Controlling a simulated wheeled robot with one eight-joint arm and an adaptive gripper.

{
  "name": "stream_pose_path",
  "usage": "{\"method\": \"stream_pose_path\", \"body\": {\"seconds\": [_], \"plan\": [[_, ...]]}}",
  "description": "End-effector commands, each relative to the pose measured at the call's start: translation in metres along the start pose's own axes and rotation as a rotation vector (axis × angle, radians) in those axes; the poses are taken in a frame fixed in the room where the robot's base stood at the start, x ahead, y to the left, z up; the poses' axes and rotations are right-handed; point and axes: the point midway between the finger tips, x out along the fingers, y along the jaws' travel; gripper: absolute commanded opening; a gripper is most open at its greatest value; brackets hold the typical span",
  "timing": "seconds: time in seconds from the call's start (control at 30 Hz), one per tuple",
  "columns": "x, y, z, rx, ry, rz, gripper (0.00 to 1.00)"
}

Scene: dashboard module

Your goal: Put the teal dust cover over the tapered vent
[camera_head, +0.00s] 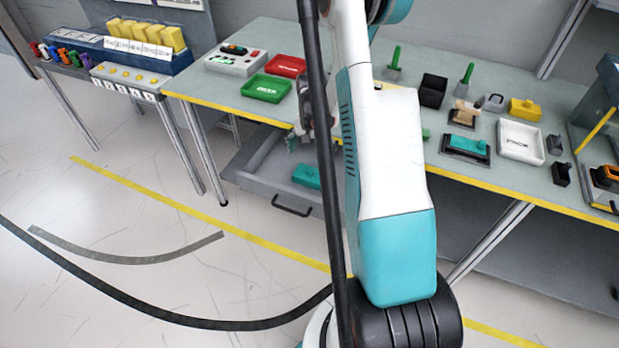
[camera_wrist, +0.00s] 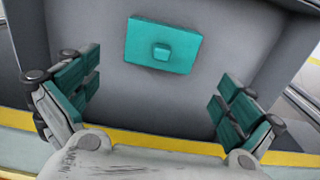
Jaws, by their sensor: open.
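A teal cover (camera_head: 306,176) with a small raised knob lies in the open grey drawer (camera_head: 258,185) below the table. In the wrist view the teal cover (camera_wrist: 155,57) lies flat on the grey drawer floor, ahead of my gripper (camera_wrist: 160,100). My gripper is open and empty, its teal-padded fingers to either side of and short of the cover, not touching it. In the head view my gripper is largely hidden behind a dark pole and my arm. I cannot tell for sure which thing is the tapered vent; a teal-topped block on a dark base (camera_head: 467,148) stands on the table.
The table's yellow front edge (camera_head: 499,190) overhangs the drawer. Red (camera_head: 286,66) and green (camera_head: 266,87) trays sit above it. Further right are a white tray (camera_head: 520,141), a black box (camera_head: 432,91), a yellow block (camera_head: 525,109) and green-handled items. My arm hides the table's middle.

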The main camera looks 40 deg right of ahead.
Motion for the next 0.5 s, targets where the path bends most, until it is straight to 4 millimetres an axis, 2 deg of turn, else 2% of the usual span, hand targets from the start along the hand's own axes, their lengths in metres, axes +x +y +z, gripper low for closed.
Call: {"method": "stream_pose_path", "body": {"seconds": [0.03, 0.1, 0.37, 0.5], "plan": [[0.011, 0.0, 0.0, 0.0, 0.0, 0.0, 1.0], [0.02, 0.0, 0.0, -0.001, 0.0, 0.0, 1.0], [0.034, 0.0, 0.001, -0.001, 0.0, 0.0, 1.0], [0.049, -0.001, 0.003, -0.001, 0.0, 0.0, 1.0]]}}
